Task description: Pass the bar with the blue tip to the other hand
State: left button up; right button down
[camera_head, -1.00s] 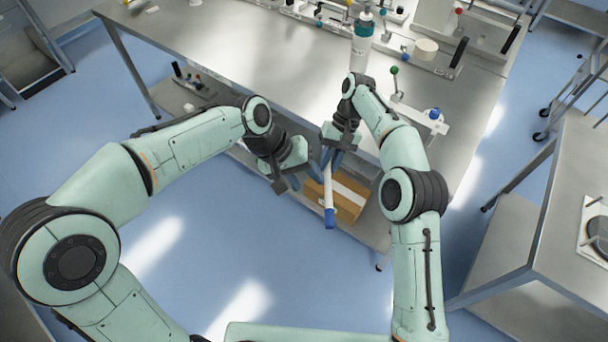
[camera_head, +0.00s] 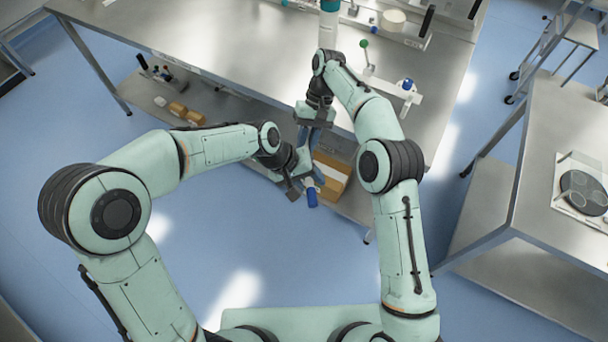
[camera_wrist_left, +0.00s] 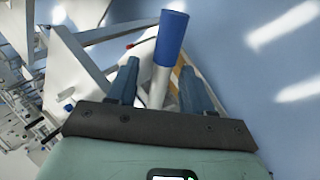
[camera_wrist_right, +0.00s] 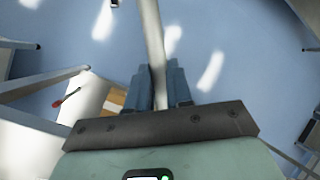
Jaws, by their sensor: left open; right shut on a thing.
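The bar is white with a blue tip (camera_head: 312,197), which points down in the head view. My right gripper (camera_head: 308,140) is shut on the bar's upper part; in the right wrist view the white bar (camera_wrist_right: 153,45) runs out from between its fingers (camera_wrist_right: 160,88). My left gripper (camera_head: 306,190) is open at the bar's lower part. In the left wrist view the blue tip (camera_wrist_left: 171,36) and the white shaft (camera_wrist_left: 159,86) stand between its two spread fingers (camera_wrist_left: 155,82), with gaps to the sides. Part of the bar is hidden by the left gripper in the head view.
A steel table (camera_head: 230,50) with a lower shelf is in front of me. A cardboard box (camera_head: 331,176) sits on the shelf just behind the grippers. Another steel table (camera_head: 540,200) stands at the right. The floor below the grippers is clear.

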pick_arm(q)
grip_shut()
pick_arm(e)
jog(key=c, duration=0.9)
grip_release()
jog(key=shift+c, duration=0.2)
